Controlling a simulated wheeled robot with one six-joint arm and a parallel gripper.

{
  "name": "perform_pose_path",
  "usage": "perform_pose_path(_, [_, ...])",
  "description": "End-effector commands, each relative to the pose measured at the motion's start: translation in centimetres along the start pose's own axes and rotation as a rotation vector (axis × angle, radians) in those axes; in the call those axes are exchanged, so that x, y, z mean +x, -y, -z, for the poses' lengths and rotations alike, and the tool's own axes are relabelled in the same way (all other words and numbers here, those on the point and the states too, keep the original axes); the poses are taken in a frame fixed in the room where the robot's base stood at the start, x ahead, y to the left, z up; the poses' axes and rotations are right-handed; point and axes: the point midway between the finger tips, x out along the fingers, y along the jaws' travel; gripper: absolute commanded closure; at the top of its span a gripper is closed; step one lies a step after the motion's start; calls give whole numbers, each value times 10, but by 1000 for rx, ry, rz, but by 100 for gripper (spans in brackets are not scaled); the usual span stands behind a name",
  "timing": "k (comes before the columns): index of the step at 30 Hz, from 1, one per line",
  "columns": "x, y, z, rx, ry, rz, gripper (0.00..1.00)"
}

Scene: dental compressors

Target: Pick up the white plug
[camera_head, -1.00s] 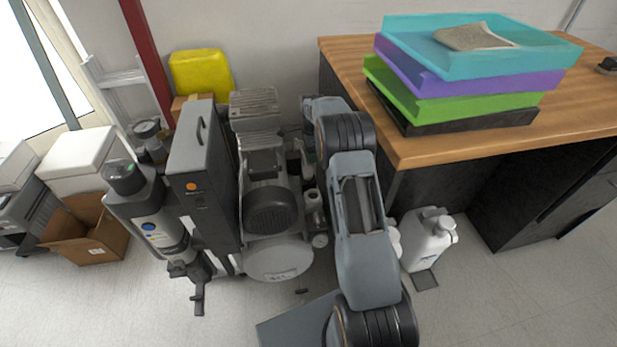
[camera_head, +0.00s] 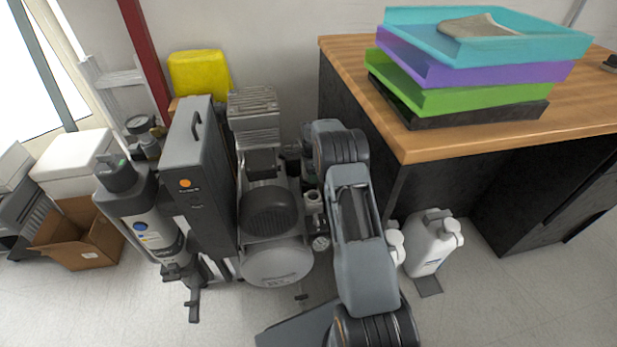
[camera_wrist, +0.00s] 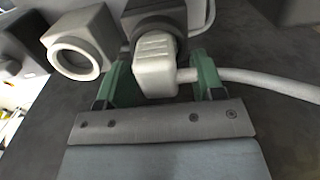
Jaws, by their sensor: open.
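The white plug (camera_wrist: 155,67) shows in the wrist view, with its white cable (camera_wrist: 265,82) running off to the right. It appears to sit at a dark grey socket housing (camera_wrist: 150,18); whether it is fully seated I cannot tell. My gripper (camera_wrist: 155,80) is open, with one green finger on each side of the plug. A gap shows between the plug and the left finger; the right finger is closer, and contact is unclear. In the head view the plug and my gripper are hidden behind my arm.
A round grey socket (camera_wrist: 77,58) sits left of the plug. In the head view, the compressor (camera_head: 272,212) stands left of my arm. White canisters (camera_head: 432,245) and a wooden desk (camera_head: 415,143) with stacked coloured trays (camera_head: 470,75) are on the right. Floor is clear in front.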

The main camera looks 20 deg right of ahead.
Motion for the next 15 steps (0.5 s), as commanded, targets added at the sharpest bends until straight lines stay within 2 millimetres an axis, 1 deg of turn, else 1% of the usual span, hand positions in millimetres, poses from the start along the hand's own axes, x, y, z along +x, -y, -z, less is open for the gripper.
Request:
perform_pose_path(1, [2,0,0,0,0,1,38])
perform_pose_path(6, [1,0,0,0,0,2,38])
perform_pose_path(8, [1,0,0,0,0,2,43])
perform_pose_path(15, [1,0,0,0,0,2,66])
